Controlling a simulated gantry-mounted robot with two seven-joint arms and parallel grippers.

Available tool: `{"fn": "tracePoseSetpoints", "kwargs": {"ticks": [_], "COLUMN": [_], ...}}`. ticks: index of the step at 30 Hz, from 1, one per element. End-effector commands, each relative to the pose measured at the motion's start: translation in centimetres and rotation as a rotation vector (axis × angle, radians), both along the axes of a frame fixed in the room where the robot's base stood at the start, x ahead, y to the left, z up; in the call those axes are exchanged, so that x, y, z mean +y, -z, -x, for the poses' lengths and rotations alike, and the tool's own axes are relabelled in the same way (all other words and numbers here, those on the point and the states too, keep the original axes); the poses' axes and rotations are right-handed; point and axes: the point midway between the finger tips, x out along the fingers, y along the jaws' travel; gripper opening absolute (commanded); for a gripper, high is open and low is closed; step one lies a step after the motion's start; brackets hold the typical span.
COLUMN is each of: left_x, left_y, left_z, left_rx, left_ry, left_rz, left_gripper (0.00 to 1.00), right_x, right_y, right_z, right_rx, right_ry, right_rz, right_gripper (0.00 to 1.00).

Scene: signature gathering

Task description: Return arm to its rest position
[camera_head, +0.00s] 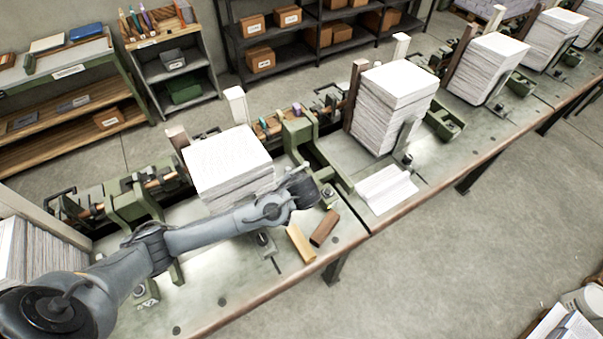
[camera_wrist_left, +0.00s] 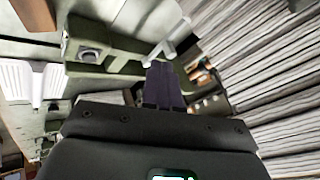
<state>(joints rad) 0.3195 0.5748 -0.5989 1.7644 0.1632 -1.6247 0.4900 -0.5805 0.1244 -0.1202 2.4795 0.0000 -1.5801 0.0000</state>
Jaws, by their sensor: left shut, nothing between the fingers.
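My left arm reaches in from the lower left in the head view, over the front of the workbench (camera_head: 215,302). Its gripper (camera_head: 304,188) is beside the right side of a tall paper stack (camera_head: 228,163), in front of a green clamp frame (camera_head: 297,132). The fingertips are hard to make out there. In the left wrist view the dark fingers (camera_wrist_left: 163,82) are together and hold nothing. The stack's page edges (camera_wrist_left: 262,75) fill the right side of that view, close to the fingers. My right gripper is in neither view.
A tan block (camera_head: 300,243) and a brown block (camera_head: 324,227) lie near the bench's front edge. Loose sheets (camera_head: 386,189) lie further right, before another paper stack (camera_head: 391,110). Shelves (camera_head: 185,75) stand behind. The floor (camera_head: 480,240) in front of the bench is mostly clear.

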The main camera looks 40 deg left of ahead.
Motion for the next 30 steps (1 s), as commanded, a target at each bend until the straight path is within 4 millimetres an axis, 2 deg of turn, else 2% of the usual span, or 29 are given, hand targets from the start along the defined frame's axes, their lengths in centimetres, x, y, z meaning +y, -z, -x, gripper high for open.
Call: {"fn": "tracePoseSetpoints", "kwargs": {"ticks": [5,8,10,14,15,18,20,21,24,27,30], "left_x": [0.0,-0.3,-0.9,-3.4,-4.6,-7.9,-9.5,-10.4,-11.7,-11.8,-11.2], "left_y": [0.4,1.8,3.5,7.3,8.1,8.9,8.5,8.0,5.8,2.9,-0.3], "left_z": [0.4,1.7,3.4,8.8,11.0,16.3,19.3,21.1,24.6,26.8,27.3], "left_rx": [0.009,0.042,0.081,0.182,0.212,0.269,0.294,0.307,0.318,0.299,0.249], "left_ry": [0.001,0.002,0.003,-0.004,-0.006,-0.013,-0.011,-0.006,0.011,0.039,0.094], "left_rz": [0.0,0.004,0.018,0.092,0.129,0.242,0.308,0.349,0.435,0.486,0.498], "left_gripper": [0.0,0.0,0.0,0.0,0.0,0.0,0.0,0.0,0.0,0.0,0.0], "right_x": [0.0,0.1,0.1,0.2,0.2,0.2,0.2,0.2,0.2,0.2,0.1], "right_y": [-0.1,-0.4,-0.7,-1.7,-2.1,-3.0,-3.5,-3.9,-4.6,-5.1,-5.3], "right_z": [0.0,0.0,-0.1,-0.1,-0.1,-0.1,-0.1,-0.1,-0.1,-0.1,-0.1], "right_rx": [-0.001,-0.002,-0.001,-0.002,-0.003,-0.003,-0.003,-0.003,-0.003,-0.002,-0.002], "right_ry": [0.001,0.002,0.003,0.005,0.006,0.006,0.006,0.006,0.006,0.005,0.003], "right_rz": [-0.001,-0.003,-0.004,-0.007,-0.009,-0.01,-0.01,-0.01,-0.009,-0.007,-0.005], "right_gripper": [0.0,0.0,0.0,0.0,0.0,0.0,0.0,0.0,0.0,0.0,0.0]}}
